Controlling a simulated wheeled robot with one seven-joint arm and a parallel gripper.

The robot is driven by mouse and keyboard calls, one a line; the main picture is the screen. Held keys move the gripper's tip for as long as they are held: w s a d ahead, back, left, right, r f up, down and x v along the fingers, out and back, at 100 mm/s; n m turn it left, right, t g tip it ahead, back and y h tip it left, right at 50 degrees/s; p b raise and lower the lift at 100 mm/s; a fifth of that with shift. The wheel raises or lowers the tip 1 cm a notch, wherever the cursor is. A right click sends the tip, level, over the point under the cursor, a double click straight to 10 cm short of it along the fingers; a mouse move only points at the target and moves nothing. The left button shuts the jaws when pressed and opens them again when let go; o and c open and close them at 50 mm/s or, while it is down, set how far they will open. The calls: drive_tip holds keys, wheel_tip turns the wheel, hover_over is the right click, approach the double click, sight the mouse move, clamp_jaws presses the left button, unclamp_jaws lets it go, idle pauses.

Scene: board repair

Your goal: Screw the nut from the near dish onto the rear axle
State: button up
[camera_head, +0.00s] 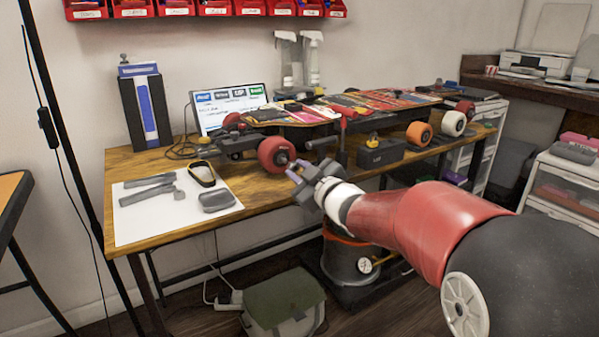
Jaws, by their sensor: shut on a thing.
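A longboard (340,107) rests raised over the wooden workbench, with wheels at both ends. I cannot tell for certain which end holds the rear axle. My gripper (293,172) is just right of and slightly below this red wheel in the picture, its fingers pointing toward it. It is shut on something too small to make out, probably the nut. Whether it touches the wheel or axle cannot be told. I cannot make out the near dish.
White paper (140,222) with grey tools, a strap ring (202,174) and a grey case (216,201) covers the bench's left end. A dark box (381,153) stands under the board. An orange wheel (419,133) and a cream wheel (454,123) are farther right. A bag (283,302) lies below.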

sight(286, 162)
idle(0.5)
drive_tip(key=shift+w+a, duration=0.3)
drive_tip(key=shift+w, duration=0.15)
drive_tip(key=shift+b, duration=0.4)
idle(0.9)
drive_tip(key=shift+w+a, duration=0.35)
drive_tip(key=shift+w, duration=0.15)
drive_tip(key=shift+w, duration=0.1)
idle(1.1)
drive_tip(key=shift+w+a, duration=0.3)
drive_tip(key=shift+w, duration=0.05)
drive_tip(key=shift+w+a+b, duration=0.2)
drive_tip(key=shift+w+b, duration=0.1)
drive_tip(key=shift+b, duration=0.25)
idle(2.6)
